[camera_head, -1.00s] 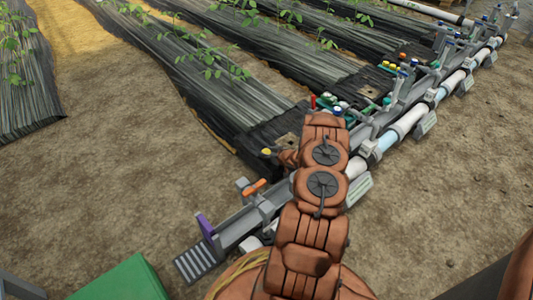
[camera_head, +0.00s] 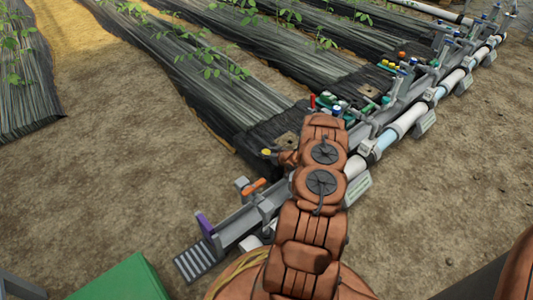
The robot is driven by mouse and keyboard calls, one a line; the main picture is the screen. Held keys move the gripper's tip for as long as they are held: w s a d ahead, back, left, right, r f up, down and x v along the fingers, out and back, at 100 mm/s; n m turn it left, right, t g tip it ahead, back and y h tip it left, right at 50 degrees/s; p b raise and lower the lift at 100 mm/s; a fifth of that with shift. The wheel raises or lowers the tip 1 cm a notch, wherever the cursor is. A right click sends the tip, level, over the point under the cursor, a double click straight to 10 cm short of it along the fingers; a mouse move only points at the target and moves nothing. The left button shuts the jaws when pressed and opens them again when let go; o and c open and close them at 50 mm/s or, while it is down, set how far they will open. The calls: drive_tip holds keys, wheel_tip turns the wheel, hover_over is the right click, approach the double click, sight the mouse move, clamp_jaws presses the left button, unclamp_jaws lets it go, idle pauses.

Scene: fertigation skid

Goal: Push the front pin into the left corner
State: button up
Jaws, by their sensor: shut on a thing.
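My brown arm reaches from the bottom centre up over the grey rail of the skid (camera_head: 240,222). My gripper is hidden behind the arm, so its fingers and anything between them cannot be seen. I cannot pick out the front pin or the left corner for certain. A small yellow-capped part (camera_head: 266,152) stands just left of the arm's far end. A red upright part (camera_head: 313,101) and a blue-capped part (camera_head: 337,111) show just beyond it, beside green and white pieces (camera_head: 328,99).
An orange-handled part (camera_head: 254,187) and a purple plate (camera_head: 205,224) sit on the near rail, with a grey grate (camera_head: 194,262) at its end. A green box (camera_head: 120,280) stands at bottom left. White pipes (camera_head: 410,118) run to the upper right. Bare soil lies either side.

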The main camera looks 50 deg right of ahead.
drive_tip(key=shift+f, duration=0.25)
drive_tip(key=o, duration=1)
drive_tip(key=shift+r+p, duration=1.85)
drive_tip(key=shift+r, duration=2.15)
